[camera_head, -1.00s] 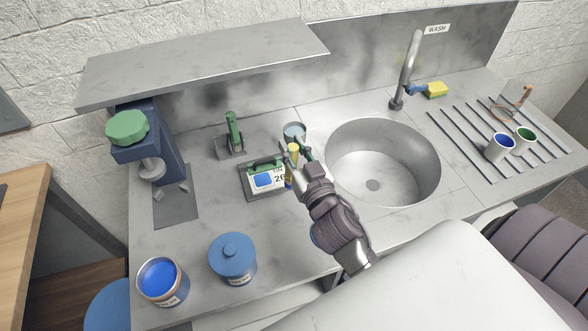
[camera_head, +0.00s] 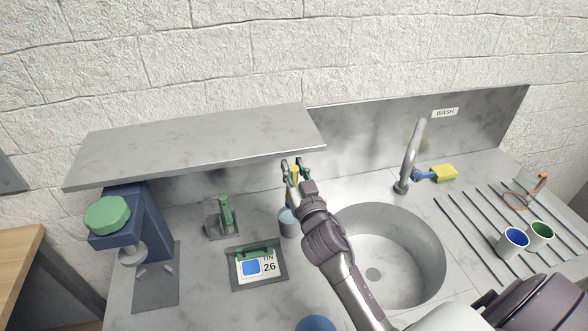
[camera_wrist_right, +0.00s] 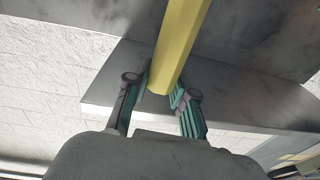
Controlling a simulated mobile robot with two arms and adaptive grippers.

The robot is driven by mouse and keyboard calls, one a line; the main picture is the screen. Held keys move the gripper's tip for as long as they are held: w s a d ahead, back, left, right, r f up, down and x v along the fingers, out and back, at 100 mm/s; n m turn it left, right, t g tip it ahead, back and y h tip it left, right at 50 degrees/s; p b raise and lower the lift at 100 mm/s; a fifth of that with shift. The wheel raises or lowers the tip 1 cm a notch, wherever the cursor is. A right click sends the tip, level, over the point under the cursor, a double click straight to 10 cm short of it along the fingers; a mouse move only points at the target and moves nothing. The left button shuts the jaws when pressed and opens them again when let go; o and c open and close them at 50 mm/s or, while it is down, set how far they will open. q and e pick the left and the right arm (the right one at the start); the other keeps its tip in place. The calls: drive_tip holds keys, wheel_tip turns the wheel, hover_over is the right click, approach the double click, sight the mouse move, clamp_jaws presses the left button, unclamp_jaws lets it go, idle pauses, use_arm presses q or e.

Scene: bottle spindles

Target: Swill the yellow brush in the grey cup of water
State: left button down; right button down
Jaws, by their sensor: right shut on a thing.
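My right gripper (camera_head: 295,168) is shut on the yellow brush (camera_head: 294,172). In the right wrist view the yellow handle (camera_wrist_right: 181,45) runs between the green-padded fingers (camera_wrist_right: 163,93). The brush's bristle end cannot be made out. The grey cup (camera_head: 288,224) stands on the counter left of the sink, partly hidden by my right gripper and wrist. In the head view the gripper appears above the cup, below the shelf's right end. Whether the brush is directly over the cup cannot be told. My left gripper is not in view.
A steel shelf (camera_head: 190,150) overhangs the counter close to the gripper's left. A card holder marked 26 (camera_head: 257,266) and a green-handled tool (camera_head: 225,210) stand left of the cup. The sink (camera_head: 405,255) and tap (camera_head: 411,155) are to the right, with a drying rack beyond.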

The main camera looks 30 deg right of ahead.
sight(296, 182)
wheel_tip(296, 182, down, 3)
drive_tip(key=shift+d+f+b, duration=0.15)
drive_tip(key=shift+f+b, duration=0.05)
drive_tip(key=shift+b, duration=0.95)
drive_tip(key=shift+f+b, duration=0.75)
drive_tip(key=f+b, duration=0.1)
drive_tip(key=f, duration=0.1)
drive_tip(key=f+b, duration=0.1)
drive_tip(key=b, duration=0.1)
drive_tip(key=f+b, duration=0.2)
drive_tip(key=shift+w+f, duration=0.35)
drive_tip(key=shift+w, duration=0.05)
